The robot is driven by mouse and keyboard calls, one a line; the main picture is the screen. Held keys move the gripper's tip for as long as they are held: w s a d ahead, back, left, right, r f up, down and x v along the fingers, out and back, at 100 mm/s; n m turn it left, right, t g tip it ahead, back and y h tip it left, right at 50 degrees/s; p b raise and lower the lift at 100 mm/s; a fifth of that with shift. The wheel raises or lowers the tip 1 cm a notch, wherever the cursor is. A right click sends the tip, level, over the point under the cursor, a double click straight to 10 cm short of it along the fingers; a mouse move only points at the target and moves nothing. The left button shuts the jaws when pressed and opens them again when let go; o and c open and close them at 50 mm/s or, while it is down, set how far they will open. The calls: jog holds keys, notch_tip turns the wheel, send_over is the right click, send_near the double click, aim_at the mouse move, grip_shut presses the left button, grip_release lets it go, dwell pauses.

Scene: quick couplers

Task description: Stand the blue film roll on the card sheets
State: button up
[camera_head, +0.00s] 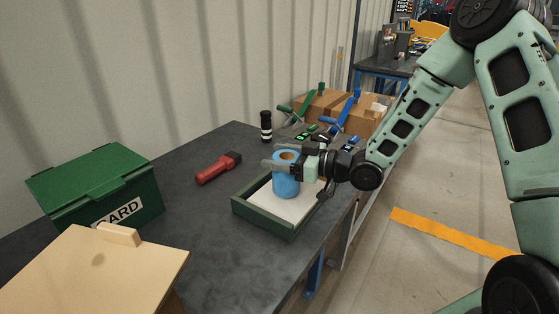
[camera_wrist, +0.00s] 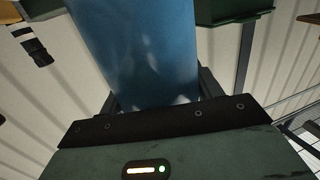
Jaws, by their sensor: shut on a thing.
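The blue film roll (camera_head: 286,178) is upright, with its brown core showing at the top. My gripper (camera_head: 287,166) is shut on it from the right. The roll is over the white card sheets (camera_head: 288,206), which lie in a green tray (camera_head: 262,226) on the dark bench. I cannot tell whether the roll's bottom touches the sheets. In the wrist view the blue roll (camera_wrist: 140,50) fills the middle between the fingers.
A red flashlight (camera_head: 218,168) and a black-and-white cylinder (camera_head: 266,126) stand or lie behind the tray. A green box marked CARD (camera_head: 95,185) and a wooden box (camera_head: 90,270) are at left. Clamps (camera_head: 345,110) and a cardboard box (camera_head: 365,115) are behind my gripper.

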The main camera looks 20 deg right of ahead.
jog(key=shift+f, duration=0.35)
jog(key=shift+f, duration=0.1)
jog(key=o, duration=1.2)
jog(key=shift+f, duration=0.1)
jog(key=shift+r, duration=0.2)
jog(key=v, duration=1.2)
jog(key=shift+b, duration=0.4)
